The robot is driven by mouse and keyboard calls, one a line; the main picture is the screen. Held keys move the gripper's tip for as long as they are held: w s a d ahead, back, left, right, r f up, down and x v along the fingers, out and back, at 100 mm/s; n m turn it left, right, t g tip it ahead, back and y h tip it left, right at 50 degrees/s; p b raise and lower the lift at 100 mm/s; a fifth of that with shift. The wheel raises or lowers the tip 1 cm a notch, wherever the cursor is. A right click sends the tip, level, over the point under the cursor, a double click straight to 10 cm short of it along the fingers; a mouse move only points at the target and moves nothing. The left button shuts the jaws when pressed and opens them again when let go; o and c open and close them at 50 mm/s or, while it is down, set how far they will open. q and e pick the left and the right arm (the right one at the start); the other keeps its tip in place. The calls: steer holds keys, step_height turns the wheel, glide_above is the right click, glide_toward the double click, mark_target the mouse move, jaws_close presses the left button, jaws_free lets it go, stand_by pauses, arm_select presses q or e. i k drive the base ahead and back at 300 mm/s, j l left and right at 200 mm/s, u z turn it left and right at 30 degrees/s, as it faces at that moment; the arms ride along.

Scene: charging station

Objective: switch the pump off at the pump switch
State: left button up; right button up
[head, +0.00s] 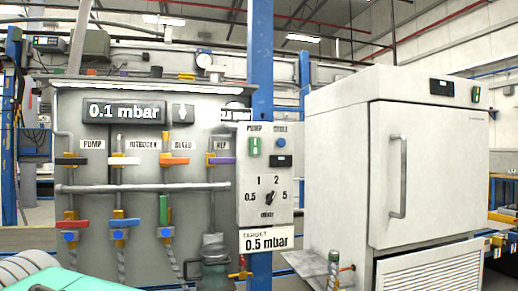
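The pump switch (254,146) is a small green rocker with a pale mark, under the label PUMP on a light grey control box (246,215). A blue round button (281,143) sits to its right, with a small dark display (281,161) below. A dial (269,198) marked 0.5, 1, 2 and 5 mbar is lower on the box. A dark display (123,111) on the panel at left reads 0.1 mbar. Neither gripper is in view.
A label (266,240) reads TARGET 0.5 mbar. A large white oven-like cabinet (350,170) stands right of the box. A blue post (260,60) rises behind the box.

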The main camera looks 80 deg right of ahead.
mark_target(255, 146)
steer(key=z, duration=2.5)
